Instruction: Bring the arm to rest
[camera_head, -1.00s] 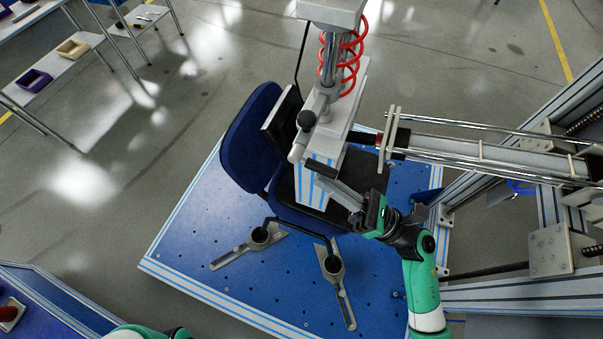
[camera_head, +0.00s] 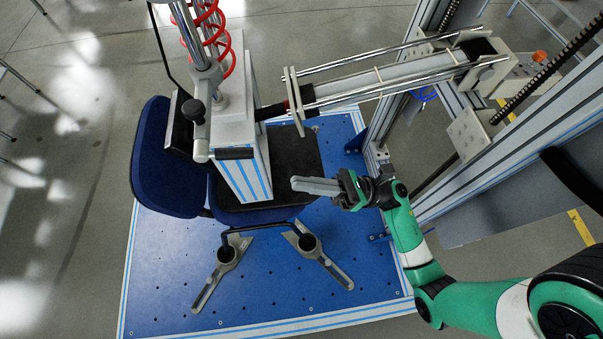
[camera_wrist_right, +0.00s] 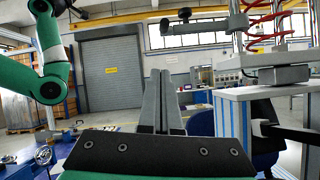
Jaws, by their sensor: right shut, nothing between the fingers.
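My right arm, green with white and black joints, comes in from the lower right in the head view. Its right gripper (camera_head: 296,185) is shut and empty, with its grey fingers pointing left just in front of the chair seat's right part, apart from the white press block as far as I can tell. In the right wrist view the grey fingers (camera_wrist_right: 161,80) stand together with nothing held. The blue office chair (camera_head: 165,165) stands on the blue test platform (camera_head: 180,270). My left gripper is not in view.
The white press block (camera_head: 243,170) with a red coiled hose (camera_head: 212,40) stands over the seat. A horizontal cylinder with rods (camera_head: 380,80) reaches in from an aluminium frame (camera_head: 470,190) at the right. Clamps (camera_head: 325,265) hold the chair base. Open floor lies at the left.

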